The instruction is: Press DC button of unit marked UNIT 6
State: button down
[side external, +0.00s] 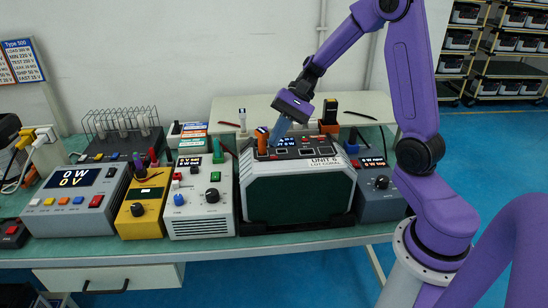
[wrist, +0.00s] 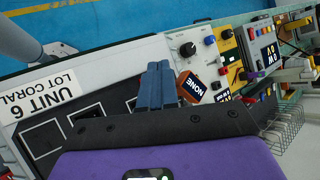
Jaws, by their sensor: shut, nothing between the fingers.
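The unit marked UNIT 6 (side external: 298,198) has a dark green front and a pale frame, and stands in the row on the bench. Its label (side external: 326,162) reads UNIT 6, LOT CORAL; the label also shows in the wrist view (wrist: 48,102). My gripper (side external: 276,138) is shut and empty, pointing down at the left part of the unit's top panel. Its blue fingertips (wrist: 158,68) lie together beside an orange block marked NONE (wrist: 193,87). I cannot tell whether they touch the panel. The DC button cannot be made out; my gripper hides part of the panel.
An orange-topped plug (side external: 262,138) stands close left of my fingers, and a dark upright block (side external: 329,116) behind right. A white unit with knobs (side external: 201,198) and a yellow unit (side external: 144,205) stand left. A grey unit (side external: 380,192) stands right.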

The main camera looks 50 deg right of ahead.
jog(key=shift+r, duration=2)
notch_tip(320, 180, up, 8)
send_over(277, 156)
jog(key=s+a+f+n+h, duration=0.2)
jog(key=s+f+n+h, duration=0.1)
jog(key=s+n, duration=0.4)
jog(key=s+a+f+n+h, duration=0.2)
jog(key=s+f+n+h, duration=0.1)
jog(key=s+f+n, duration=0.2)
jog(key=s+a+f+n+h, duration=0.2)
jog(key=s+a+f+n, duration=0.1)
jog(key=s+n, duration=0.7)
jog(key=s+f, duration=0.1)
jog(key=s, duration=0.2)
jog(key=shift+h, duration=0.4)
